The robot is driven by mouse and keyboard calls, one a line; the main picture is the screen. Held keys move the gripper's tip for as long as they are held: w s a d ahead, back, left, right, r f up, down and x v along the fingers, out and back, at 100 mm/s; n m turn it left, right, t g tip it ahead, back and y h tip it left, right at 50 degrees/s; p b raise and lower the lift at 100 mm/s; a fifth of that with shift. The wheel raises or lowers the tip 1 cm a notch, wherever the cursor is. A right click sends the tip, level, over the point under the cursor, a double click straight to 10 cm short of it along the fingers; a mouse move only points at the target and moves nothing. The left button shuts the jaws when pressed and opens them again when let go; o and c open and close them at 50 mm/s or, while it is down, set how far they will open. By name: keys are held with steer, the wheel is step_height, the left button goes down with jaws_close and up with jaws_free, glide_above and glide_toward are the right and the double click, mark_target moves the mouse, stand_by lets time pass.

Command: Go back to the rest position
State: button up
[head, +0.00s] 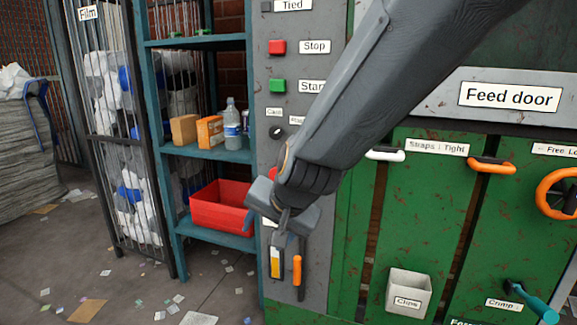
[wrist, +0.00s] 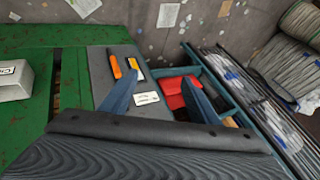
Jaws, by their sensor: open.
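My arm reaches down from the top of the head view, and my gripper (head: 262,222) hangs in front of the grey control panel (head: 275,90), near the red bin. In the wrist view my gripper (wrist: 158,98) shows two blue fingers spread apart with nothing between them. Below it on the panel hang an orange-handled tool (head: 298,272) and a yellow-and-grey tool (head: 276,262); the orange one also shows in the wrist view (wrist: 114,66). The gripper is apart from both tools.
A teal shelf (head: 205,42) holds boxes (head: 210,131), a bottle (head: 232,128) and a red bin (head: 220,207). Green machine doors (head: 425,215) with handles, an orange wheel (head: 560,194) and a Clips box (head: 408,292) stand right. Paper scraps litter the open floor at left.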

steer(key=s+d+n+g+h+p, duration=0.1)
steer(key=s+d+n+g+h, duration=0.15)
steer(key=s+d, duration=0.6)
steer(key=s+d+n+g+h, duration=0.1)
steer(key=s+d+n+g, duration=0.4)
steer(key=s, duration=0.7)
steer(key=d+r+m+t+p, duration=0.1)
steer(key=d+r+m+p, duration=0.3)
steer(key=d+r+p, duration=0.6)
steer(key=p, duration=0.9)
steer(key=shift+d+r, duration=0.15)
steer(key=shift+d, duration=0.15)
